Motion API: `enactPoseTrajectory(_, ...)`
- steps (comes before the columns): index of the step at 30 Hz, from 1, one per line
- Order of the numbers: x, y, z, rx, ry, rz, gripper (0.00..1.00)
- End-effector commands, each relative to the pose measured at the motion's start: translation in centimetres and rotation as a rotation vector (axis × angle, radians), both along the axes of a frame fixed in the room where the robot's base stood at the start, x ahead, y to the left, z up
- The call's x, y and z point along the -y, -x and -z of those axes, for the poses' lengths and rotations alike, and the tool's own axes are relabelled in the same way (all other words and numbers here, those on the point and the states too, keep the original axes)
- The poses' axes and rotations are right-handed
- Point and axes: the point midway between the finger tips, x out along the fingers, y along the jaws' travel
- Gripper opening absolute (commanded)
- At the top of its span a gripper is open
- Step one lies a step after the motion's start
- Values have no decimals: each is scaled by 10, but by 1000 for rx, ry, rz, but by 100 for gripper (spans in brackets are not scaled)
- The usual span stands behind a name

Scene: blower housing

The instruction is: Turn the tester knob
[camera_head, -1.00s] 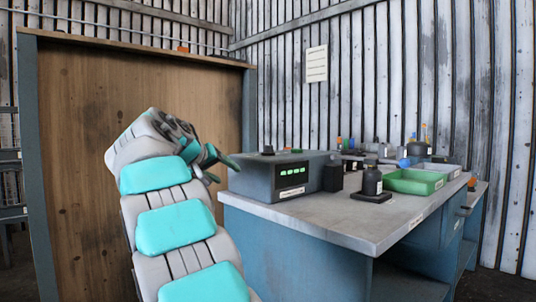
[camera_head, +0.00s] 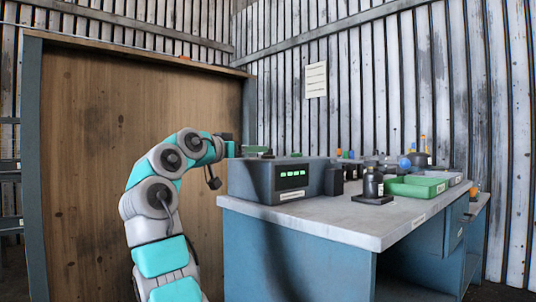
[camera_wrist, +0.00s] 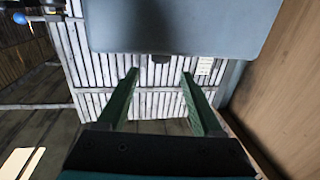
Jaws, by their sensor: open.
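The tester is a grey-blue box (camera_head: 288,180) with green lit digits, standing at the left end of the workbench. Its dark knob (camera_head: 267,155) is small and sits on top, towards the left. In the wrist view the tester body (camera_wrist: 175,28) fills the upper middle, and the small dark knob (camera_wrist: 160,59) shows at its edge. My gripper (camera_head: 236,151) is beside the tester's upper left edge. In the wrist view my gripper (camera_wrist: 159,76) has its two green fingers apart with nothing between them. The knob lies just beyond the fingertips, roughly centred between them.
The workbench (camera_head: 330,222) also holds a dark bottle on a black base (camera_head: 372,185), a green tray (camera_head: 412,187) and several small items behind. A black block (camera_head: 333,181) stands right of the tester. A wooden panel (camera_head: 90,150) is behind my arm.

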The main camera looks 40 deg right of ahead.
Motion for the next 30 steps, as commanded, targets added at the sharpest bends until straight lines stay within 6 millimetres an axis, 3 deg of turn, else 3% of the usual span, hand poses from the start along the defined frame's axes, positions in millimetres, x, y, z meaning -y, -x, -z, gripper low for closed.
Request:
enactPoseTrajectory(8, 18, -4, 0, 1, -2, 4, 67)
enactPoseTrajectory(19, 69, -18, 0, -1, -2, 2, 67)
enactPoseTrajectory(29, 76, -19, 1, 1, 0, 1, 67)
enactPoseTrajectory(30, 76, -19, 1, 1, 0, 1, 63)
